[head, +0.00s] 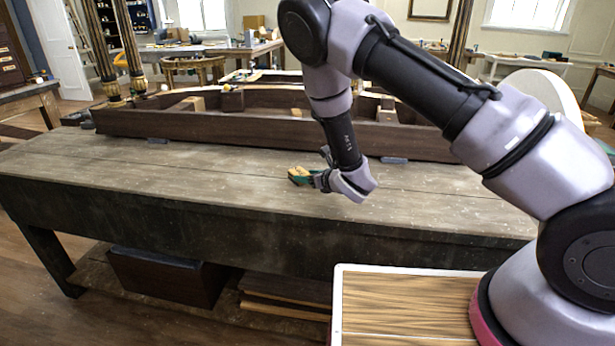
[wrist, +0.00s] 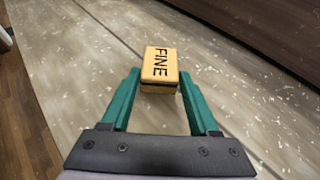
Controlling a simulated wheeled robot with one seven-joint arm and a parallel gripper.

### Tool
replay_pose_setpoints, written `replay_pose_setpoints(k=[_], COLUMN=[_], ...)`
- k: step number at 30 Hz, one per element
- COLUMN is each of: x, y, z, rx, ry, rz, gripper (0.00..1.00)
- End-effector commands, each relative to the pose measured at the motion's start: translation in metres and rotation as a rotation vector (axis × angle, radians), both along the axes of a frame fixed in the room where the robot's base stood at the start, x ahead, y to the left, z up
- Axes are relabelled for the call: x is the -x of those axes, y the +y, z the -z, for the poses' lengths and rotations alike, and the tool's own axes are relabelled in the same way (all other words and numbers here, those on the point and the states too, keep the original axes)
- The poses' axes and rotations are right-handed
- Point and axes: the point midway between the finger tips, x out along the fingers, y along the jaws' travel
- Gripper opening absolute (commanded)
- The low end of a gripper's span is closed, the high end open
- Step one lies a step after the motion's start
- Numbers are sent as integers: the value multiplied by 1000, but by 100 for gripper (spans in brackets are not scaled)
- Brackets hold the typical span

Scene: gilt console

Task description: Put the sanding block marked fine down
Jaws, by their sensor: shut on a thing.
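The sanding block (wrist: 160,66) is a small tan block with a dark band and the word FINE on its top. In the wrist view it sits between the two green fingers of my gripper (wrist: 160,88), which are shut on it. In the head view my gripper (head: 311,179) is over the front part of the wooden bench (head: 130,180), and the block (head: 299,172) shows as a small tan patch, partly hidden by the fingers. I cannot tell whether the block touches the bench top.
A long dark wooden frame (head: 250,133) lies along the back of the bench. Small grey pads (head: 394,160) lie by its front edge. The bench top left of my gripper is clear apart from pale shavings. A dark box (head: 168,275) is below.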

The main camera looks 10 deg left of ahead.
Motion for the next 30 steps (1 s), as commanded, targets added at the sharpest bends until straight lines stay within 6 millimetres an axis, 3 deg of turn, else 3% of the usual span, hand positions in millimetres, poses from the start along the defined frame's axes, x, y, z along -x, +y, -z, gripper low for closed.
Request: replay_pose_setpoints(k=[2,3,5,17,30], x=[0,0,0,2,62], y=[0,0,0,-2,-54], z=[2,2,2,-2,-34], rx=[0,0,0,0,1], ry=[0,0,0,0,0], rz=[0,0,0,0,2], gripper=[0,73,91,91,91])
